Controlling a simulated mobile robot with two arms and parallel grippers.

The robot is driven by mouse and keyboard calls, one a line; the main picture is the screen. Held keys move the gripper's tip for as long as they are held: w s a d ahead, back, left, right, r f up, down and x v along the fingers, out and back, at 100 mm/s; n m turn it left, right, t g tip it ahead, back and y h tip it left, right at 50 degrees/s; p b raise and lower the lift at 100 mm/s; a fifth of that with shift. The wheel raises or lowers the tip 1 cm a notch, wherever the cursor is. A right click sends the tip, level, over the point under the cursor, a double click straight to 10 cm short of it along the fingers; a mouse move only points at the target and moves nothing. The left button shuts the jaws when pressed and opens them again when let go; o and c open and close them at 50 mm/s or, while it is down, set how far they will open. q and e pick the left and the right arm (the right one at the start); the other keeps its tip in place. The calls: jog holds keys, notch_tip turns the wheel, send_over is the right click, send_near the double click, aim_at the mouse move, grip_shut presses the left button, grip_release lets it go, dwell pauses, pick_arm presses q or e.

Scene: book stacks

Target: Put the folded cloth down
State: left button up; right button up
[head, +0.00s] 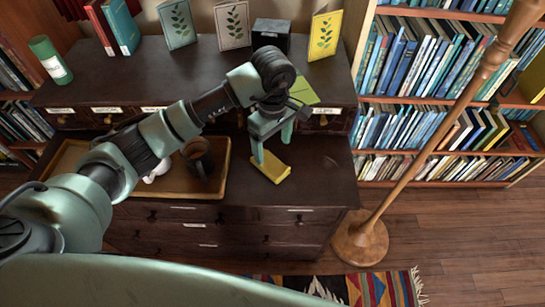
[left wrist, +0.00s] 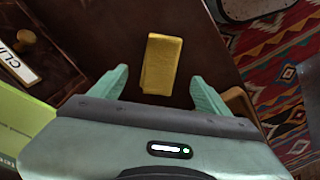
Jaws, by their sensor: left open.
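The folded cloth (head: 271,167) is yellow and lies flat on the dark wooden cabinet top, right of the tray. My left gripper (head: 272,148) is just above it, pointing down. In the left wrist view the cloth (left wrist: 161,65) lies beyond and between the two spread green fingers of the gripper (left wrist: 160,88), with a gap on each side. The gripper is open and holds nothing. My right gripper is in neither view.
A wooden tray (head: 67,160) with a dark mug (head: 198,158) and a white item stands left of the cloth. A raised shelf with drawers and upright cards is behind. A wooden pole (head: 440,120) stands right of the cabinet. The cabinet top right of the cloth is clear.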

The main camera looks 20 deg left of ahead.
pick_arm(q)
jog(key=shift+r, duration=2.2)
